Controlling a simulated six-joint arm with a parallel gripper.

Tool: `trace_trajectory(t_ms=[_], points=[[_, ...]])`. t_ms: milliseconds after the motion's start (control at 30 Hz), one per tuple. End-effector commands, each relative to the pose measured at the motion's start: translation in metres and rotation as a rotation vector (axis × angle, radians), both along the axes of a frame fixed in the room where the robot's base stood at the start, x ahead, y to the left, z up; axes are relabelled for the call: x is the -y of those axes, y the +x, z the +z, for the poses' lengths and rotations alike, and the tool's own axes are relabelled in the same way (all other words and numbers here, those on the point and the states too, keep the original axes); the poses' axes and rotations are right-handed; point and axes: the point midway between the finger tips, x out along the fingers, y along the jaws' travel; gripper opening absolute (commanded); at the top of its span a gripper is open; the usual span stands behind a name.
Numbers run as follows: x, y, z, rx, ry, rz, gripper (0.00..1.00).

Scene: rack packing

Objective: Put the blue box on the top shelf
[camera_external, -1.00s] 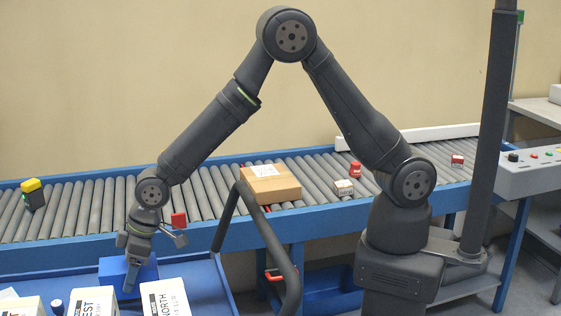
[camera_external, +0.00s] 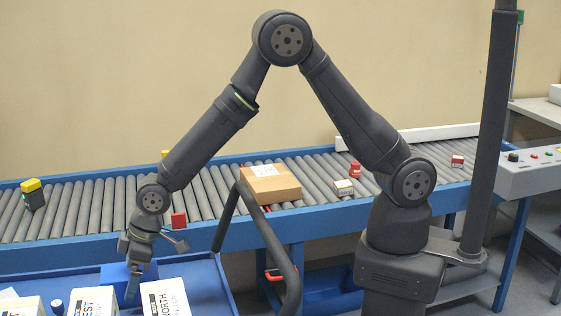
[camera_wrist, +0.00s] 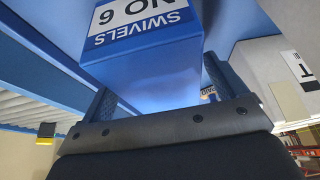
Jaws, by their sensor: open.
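The blue box (camera_external: 112,274) sits on the blue cart tray (camera_external: 205,276), behind the white boxes and partly hidden by them and by my gripper. In the wrist view the blue box (camera_wrist: 150,75) fills the upper middle and carries a white label reading "SWIVELS NO 6". My gripper (camera_external: 134,285) points down at the box in the external view. In the wrist view its two fingers (camera_wrist: 160,88) are open, one on each side of the box. I cannot tell whether they touch it. No shelf can be made out clearly.
White labelled boxes (camera_external: 165,298) stand close in front of the blue box. The roller conveyor (camera_external: 90,208) runs behind, with a cardboard box (camera_external: 270,184) and small red-and-white items. A dark cart handle (camera_external: 272,240) rises right of my gripper.

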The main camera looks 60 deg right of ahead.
Motion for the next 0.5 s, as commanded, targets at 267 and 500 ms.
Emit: trace_trajectory(t_ms=[267, 500], points=[[0.011, -0.011, 0.040, 0.003, 0.003, 0.000, 0.90], [0.023, -0.023, 0.080, 0.003, 0.001, 0.000, 0.90]])
